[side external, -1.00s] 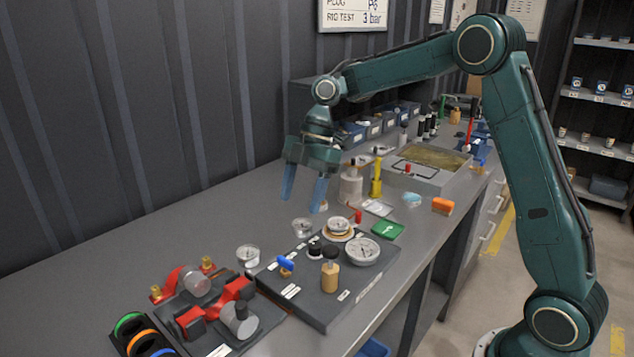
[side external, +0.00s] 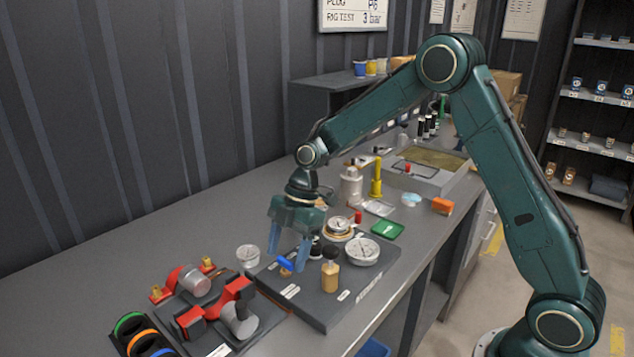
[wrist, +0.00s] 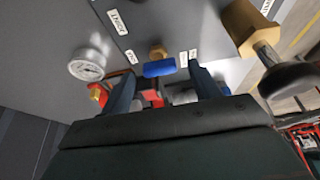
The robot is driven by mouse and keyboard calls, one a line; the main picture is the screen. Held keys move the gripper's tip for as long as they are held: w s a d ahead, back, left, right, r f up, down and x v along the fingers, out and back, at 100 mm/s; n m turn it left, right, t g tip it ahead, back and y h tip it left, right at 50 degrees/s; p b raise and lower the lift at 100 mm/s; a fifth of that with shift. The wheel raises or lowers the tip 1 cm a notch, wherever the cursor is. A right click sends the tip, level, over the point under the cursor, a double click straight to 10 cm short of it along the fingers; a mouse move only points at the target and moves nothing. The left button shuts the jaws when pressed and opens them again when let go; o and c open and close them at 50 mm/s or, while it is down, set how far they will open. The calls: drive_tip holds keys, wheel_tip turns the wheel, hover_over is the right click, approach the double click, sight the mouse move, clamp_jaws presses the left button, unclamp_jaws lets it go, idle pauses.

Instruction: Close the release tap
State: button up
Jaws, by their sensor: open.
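The tap with a blue bar handle (side external: 286,265) on a brass stem sits on the dark grey panel (side external: 325,312), near its left end. I take it for the release tap. In the wrist view the blue handle (wrist: 159,68) lies crosswise between my fingertips, with its brass stem showing beyond it. My gripper (side external: 287,257) is open and points down over the tap, one blue finger on each side of the handle. It also shows in the wrist view (wrist: 162,70). I cannot tell whether the fingers touch the handle.
A brass-coloured valve with a black knob (side external: 330,272) stands close right of the tap. Gauges (side external: 362,251) sit on the panel behind it. A small gauge (side external: 248,256) stands to the left. The red pump assembly (side external: 225,303) is in front. The bench at far left is clear.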

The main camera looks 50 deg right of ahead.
drive_tip(key=shift+a+f, duration=0.1)
drive_tip(key=shift+f, duration=0.15)
drive_tip(key=shift+c, duration=0.4)
drive_tip(key=c, duration=0.9)
